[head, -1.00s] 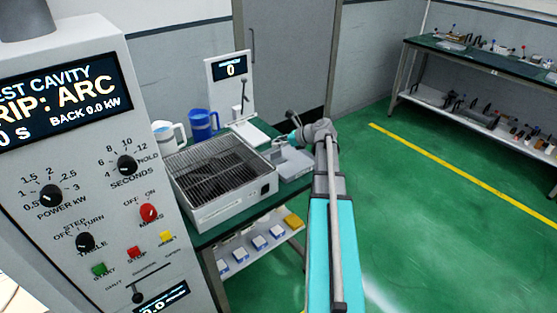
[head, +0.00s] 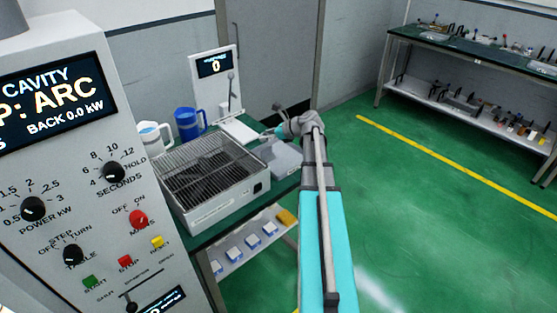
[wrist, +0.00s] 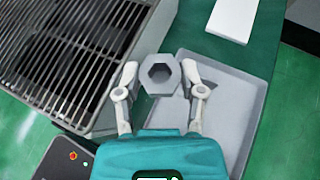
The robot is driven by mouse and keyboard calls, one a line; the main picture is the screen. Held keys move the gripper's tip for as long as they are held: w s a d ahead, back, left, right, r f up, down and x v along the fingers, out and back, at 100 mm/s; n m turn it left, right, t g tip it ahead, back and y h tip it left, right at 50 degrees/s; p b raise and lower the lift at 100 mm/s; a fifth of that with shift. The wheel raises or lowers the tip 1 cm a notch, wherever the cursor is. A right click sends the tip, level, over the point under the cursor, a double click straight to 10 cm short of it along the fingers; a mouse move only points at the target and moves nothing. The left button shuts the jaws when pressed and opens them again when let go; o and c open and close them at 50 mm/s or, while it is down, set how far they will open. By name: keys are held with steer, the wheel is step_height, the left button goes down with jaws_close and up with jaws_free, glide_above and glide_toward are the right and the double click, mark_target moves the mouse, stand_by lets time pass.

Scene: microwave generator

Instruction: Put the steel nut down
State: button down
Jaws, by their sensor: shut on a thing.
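In the wrist view the steel nut (wrist: 160,75) is a grey hexagonal ring with an open hole. My gripper (wrist: 160,79) is shut on it, one finger on each side. The nut shows over the left part of a shallow grey tray (wrist: 235,95); I cannot tell whether it touches the tray. In the head view my gripper (head: 270,134) is at the far end of my arm, by the tray (head: 285,160). The nut is too small to make out there.
A box with a wire grill (head: 208,170) stands close left of the tray, also in the wrist view (wrist: 75,50). A white plate (wrist: 233,18) lies beyond the tray. Blue (head: 189,124) and white (head: 152,140) jugs and a display panel (head: 215,75) stand behind.

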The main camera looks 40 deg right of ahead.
steer(key=s+d+f+m+t+h+b, duration=0.1)
steer(key=d+f+m+h+b, duration=0.2)
steer(key=d, duration=0.5)
steer(key=shift+f+m+b, duration=0.3)
steer(key=shift+f+b, duration=0.2)
steer(key=shift+f, duration=0.2)
step_height(320, 180, down, 6)
steer(key=b, duration=0.6)
steer(key=shift+f, duration=0.15)
steer(key=shift+f+b, duration=1.85)
steer(key=shift+b, duration=0.2)
steer(key=shift+f, duration=0.2)
steer(key=shift+c, duration=1)
jaws_free()
steer(key=shift+r, duration=0.1)
